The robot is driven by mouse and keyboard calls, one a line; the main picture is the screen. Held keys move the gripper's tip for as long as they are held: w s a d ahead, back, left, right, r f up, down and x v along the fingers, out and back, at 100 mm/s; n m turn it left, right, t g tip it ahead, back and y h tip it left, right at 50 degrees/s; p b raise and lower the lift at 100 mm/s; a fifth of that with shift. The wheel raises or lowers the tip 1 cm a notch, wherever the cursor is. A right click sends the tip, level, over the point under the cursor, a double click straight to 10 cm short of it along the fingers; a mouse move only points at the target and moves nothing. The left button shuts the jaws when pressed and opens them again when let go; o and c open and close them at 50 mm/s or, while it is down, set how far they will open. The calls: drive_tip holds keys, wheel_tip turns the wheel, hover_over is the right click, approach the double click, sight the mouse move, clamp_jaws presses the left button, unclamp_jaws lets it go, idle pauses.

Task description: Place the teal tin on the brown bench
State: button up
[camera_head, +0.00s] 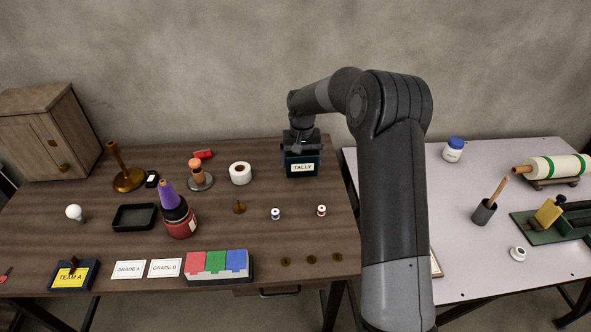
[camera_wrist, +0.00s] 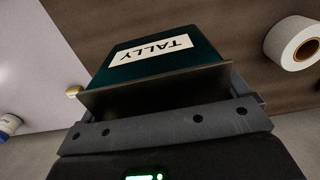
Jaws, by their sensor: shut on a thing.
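The teal tin (camera_head: 301,174) is a dark box with a white TALLY label, at the back right of the brown bench (camera_head: 110,220). My gripper (camera_head: 301,146) is above it and shut on its upper part. In the wrist view the tin (camera_wrist: 125,68) sits at the jaws, label toward the camera, with brown bench on one side and the pale table on the other. I cannot tell whether its underside touches the bench or is slightly above it.
A white tape roll (camera_head: 240,173) stands left of the tin, with a red block (camera_head: 203,154) beyond. Two small spools (camera_head: 276,214) lie in front. The pale table (camera_head: 460,220) is across a narrow gap at right, holding a blue-lidded jar (camera_head: 453,150). Bench between tin and spools is clear.

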drive_tip(key=shift+w+a+f, duration=0.3)
drive_tip(key=shift+a+f, duration=0.15)
drive_tip(key=shift+a, duration=0.2)
drive_tip(key=shift+f, duration=2)
drive_tip(key=shift+f, duration=0.1)
drive_tip(key=o, duration=0.9)
drive_tip(key=shift+c, duration=0.2)
wheel_tip(320, 180, up, 12)
wheel_tip(320, 180, up, 9)
drive_tip(key=t, duration=0.1)
hover_over(297, 170)
drive_tip(key=s+d, duration=0.2)
drive_tip(key=s, duration=0.1)
drive_tip(key=s+d+r+t, duration=0.2)
drive_tip(key=s+r, duration=0.5)
drive_tip(key=s, duration=0.4)
drive_tip(key=s+d+f+t, duration=0.1)
drive_tip(key=s+d+t, duration=0.1)
drive_tip(key=s, duration=2.2)
drive_tip(key=shift+d+t, duration=0.3)
drive_tip(key=shift+d, duration=0.4)
